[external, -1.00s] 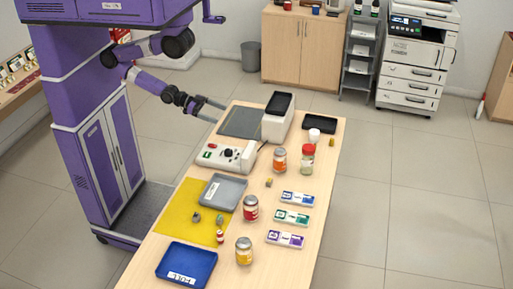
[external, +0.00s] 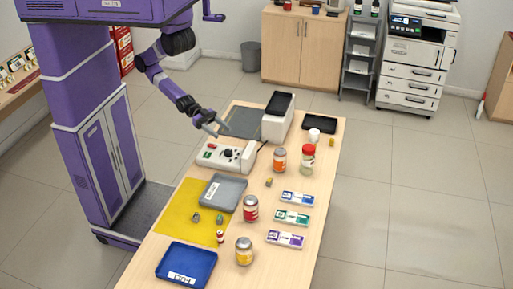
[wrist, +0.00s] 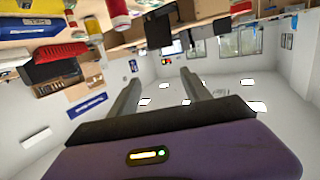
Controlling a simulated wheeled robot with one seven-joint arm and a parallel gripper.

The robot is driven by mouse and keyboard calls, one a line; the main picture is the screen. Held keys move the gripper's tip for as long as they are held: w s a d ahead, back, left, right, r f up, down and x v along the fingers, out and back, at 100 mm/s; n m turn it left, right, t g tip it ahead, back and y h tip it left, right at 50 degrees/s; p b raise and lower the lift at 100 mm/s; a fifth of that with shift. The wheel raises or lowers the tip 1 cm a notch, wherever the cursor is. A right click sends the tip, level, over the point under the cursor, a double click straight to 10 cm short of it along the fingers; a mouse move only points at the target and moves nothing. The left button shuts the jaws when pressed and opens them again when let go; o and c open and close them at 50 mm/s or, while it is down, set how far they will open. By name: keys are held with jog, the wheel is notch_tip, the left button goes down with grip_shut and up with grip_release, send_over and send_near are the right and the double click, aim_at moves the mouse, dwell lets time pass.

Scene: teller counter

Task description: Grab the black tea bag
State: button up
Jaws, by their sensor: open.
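No item is clearly recognisable as the black tea bag. Two small grey-green lumps, one at the left (external: 195,217) and one at the right (external: 219,218), lie on a yellow mat (external: 172,222), too small to identify. Three flat white packs with blue (external: 298,198), green (external: 292,217) and purple (external: 285,239) markings lie along the right side of the counter; their print is unreadable. My gripper (external: 222,130) is open and empty, above the counter's far left edge near the white device. In the wrist view its two fingers (wrist: 160,80) are spread with nothing between them.
A tall white-and-black unit (external: 276,125) stands at the back.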

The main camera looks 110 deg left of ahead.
aim_at(196, 213)
jog(key=s+d+f+m+g+h+p, duration=0.1)
jog(key=d+f+m+g+h, duration=0.3)
jog(key=d, duration=0.7)
jog(key=s+d+f+m+g+h, duration=0.1)
jog(key=d+f+m+g+h, duration=0.15)
jog(key=d+f, duration=0.65)
jog(key=d+f+g, duration=0.1)
jog(key=f, duration=0.1)
jog(key=s+d+f+m+g+y, duration=0.1)
jog(key=d+f, duration=0.1)
jog(key=d+f+g+y, duration=0.1)
jog(key=f, duration=0.1)
jog(key=shift+s+d+m, duration=0.25)
jog(key=shift+s, duration=0.1)
jog(key=shift+x, duration=1.35)
jog(key=shift+f+p+x, duration=0.2)
jog(key=shift+p+x, duration=0.6)
jog(key=shift+x, duration=1.7)
jog(key=shift+w+a, duration=0.1)
jog(key=shift+a, duration=0.05)
jog(key=shift+c, duration=0.3)
grip_shut()
